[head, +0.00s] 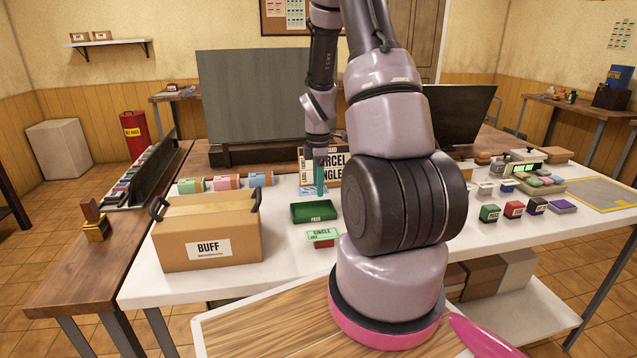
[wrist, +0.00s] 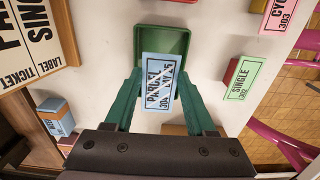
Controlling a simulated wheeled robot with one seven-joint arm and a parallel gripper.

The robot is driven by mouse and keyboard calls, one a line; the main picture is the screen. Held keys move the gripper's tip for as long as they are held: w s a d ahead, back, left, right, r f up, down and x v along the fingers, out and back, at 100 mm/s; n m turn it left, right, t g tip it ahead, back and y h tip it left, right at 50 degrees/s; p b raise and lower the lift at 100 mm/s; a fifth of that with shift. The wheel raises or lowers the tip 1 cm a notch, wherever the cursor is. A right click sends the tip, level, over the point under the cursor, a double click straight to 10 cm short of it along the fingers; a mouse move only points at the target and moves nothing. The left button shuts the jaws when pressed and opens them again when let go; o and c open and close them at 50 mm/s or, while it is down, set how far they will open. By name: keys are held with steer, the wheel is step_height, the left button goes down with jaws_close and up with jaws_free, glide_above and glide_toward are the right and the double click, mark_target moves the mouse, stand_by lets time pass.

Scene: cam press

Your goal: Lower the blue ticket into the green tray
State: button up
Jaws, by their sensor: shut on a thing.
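The blue ticket (wrist: 160,66), printed in dark letters with 304, is between the green fingers of my gripper (wrist: 159,88), which is shut on it. In the wrist view the ticket overlaps the near part of the green tray (wrist: 178,38), covering part of its floor. The tray also shows in the head view (head: 313,212), on the white table right of the BUFF box. There my gripper (head: 319,178) hangs over the tray's far side, with the pale blue ticket (head: 308,191) small beside the fingers. The ticket's exact height above the tray is hard to tell.
A red holder with a green SINGLE ticket (head: 322,234) stands just in front of the tray. The BUFF box (head: 208,236) is to the left. A lettered board (head: 335,166) stands behind. Several colored rolls (head: 226,182) line the back left. Stamps (head: 514,209) stand at right.

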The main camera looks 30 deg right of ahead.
stand_by(0.4)
glide_above(318, 213)
steer(key=shift+w+d+f, duration=0.1)
steer(key=shift+f, duration=2.5)
steer(key=shift+f, duration=1.1)
steer(key=o, duration=1.4)
step_height(318, 213, up, 11)
steer(key=shift+f, duration=0.1)
